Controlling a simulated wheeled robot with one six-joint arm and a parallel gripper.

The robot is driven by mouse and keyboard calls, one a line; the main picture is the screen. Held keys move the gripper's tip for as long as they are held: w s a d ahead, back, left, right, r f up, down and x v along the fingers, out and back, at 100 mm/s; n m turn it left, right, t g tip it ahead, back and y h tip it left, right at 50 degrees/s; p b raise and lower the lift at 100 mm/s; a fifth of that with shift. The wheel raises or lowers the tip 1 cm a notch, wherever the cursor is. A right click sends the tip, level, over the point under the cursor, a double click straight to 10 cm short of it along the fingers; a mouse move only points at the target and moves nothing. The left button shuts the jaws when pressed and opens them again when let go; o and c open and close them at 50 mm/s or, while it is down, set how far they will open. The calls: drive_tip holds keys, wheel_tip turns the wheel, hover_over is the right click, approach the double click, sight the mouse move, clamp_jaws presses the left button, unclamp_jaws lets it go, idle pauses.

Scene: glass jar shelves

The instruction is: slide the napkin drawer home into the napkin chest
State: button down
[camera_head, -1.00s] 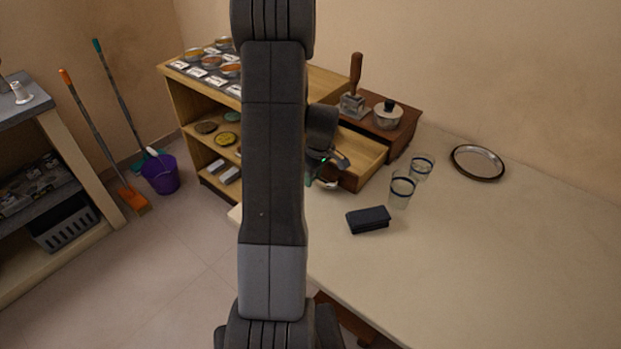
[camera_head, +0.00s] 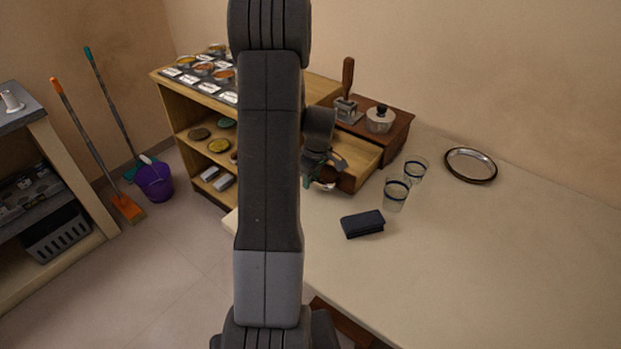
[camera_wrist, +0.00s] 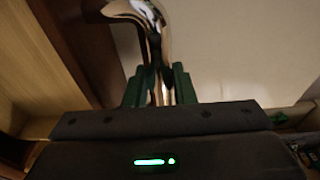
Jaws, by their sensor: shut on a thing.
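The napkin chest (camera_head: 399,137) is a dark brown wooden box at the back of the table, against the wall. The napkin drawer (camera_head: 364,153) stands well out of it, its pale wooden inside showing. My gripper (camera_head: 322,178) is at the drawer's front end, partly hidden by my arm. In the wrist view, my gripper's green fingers (camera_wrist: 158,88) are shut on a shiny curved metal handle (camera_wrist: 154,45). The handle appears to be the drawer's pull; its mounting is not clear. Dark brown wood and pale wood show at the left there.
A wooden-handled tool (camera_head: 347,92) and a lidded pot (camera_head: 380,118) stand on the chest. Two glasses (camera_head: 396,194) and a dark folded item (camera_head: 362,223) are near the drawer. A round tray (camera_head: 470,165) lies farther right. The table's right side is clear.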

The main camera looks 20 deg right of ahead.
idle(0.4)
drive_tip(key=shift+w+d, duration=0.75)
drive_tip(key=shift+d, duration=0.25)
drive_tip(key=shift+w+d, duration=0.75)
drive_tip(key=shift+d, duration=0.2)
drive_tip(key=shift+b, duration=0.35)
drive_tip(key=c, duration=1.1)
unclamp_jaws()
drive_tip(key=shift+c, duration=1.1)
drive_tip(key=shift+r, duration=0.15)
